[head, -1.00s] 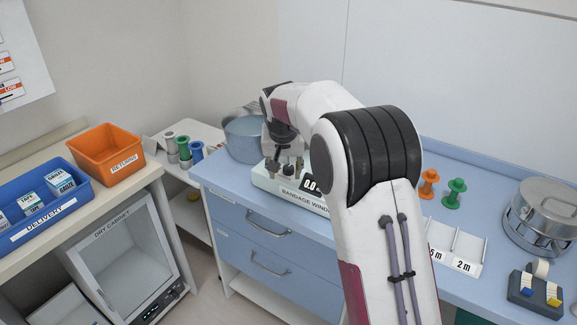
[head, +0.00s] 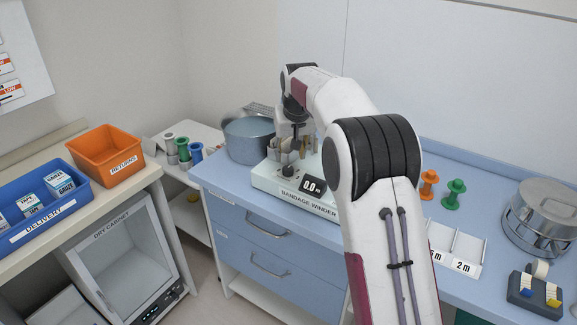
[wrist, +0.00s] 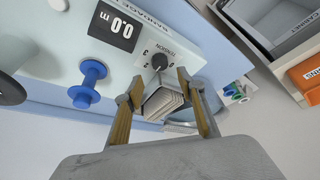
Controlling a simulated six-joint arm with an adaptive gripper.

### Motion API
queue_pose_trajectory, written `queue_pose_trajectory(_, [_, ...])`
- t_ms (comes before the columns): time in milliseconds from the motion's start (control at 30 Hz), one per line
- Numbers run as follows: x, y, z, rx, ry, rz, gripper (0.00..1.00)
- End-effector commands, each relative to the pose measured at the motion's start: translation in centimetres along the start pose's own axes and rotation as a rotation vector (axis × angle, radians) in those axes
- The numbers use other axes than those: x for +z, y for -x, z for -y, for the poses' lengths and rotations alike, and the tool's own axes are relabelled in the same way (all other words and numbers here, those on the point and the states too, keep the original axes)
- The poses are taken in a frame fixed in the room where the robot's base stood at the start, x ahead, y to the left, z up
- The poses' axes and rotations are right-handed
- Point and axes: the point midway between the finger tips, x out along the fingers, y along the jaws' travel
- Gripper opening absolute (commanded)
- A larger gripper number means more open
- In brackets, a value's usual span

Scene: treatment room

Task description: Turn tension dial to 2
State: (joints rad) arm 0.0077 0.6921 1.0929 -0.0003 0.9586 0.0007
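The bandage winder (head: 265,179) is a pale box on the blue counter, with a black display (head: 312,187) reading 0.0. In the wrist view, its tension dial (wrist: 159,62) is a small dark knob on the pale panel, beside the word TENSION and small numbers. I cannot read its setting surely. My gripper (wrist: 160,77) is open, its two tan fingers spread on either side of the dial's near side. The dial lies just beyond the fingertips, and I see no grip on it. In the head view my gripper (head: 294,152) hangs over the winder, pointing down.
A blue spool-shaped part (wrist: 88,82) stands on the winder beside the dial. A grey pot (head: 248,142) is close left of the winder. Orange (head: 428,184) and green (head: 454,194) spools stand right of my arm. A lidded steel pot (head: 540,212) is far right.

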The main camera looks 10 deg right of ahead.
Motion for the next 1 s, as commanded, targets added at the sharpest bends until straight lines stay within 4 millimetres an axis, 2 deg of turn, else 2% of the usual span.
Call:
queue_pose_trajectory(167, [0.0, -1.0, 0.0, 0.0, 0.0, 0.003, 0.39])
queue_pose_trajectory(700, [0.0, -6.7, 0.0, 0.0, -0.001, 0.006, 0.39])
queue_pose_trajectory(1000, [-0.1, -7.5, 0.0, 0.0, -0.001, 0.004, 0.39])
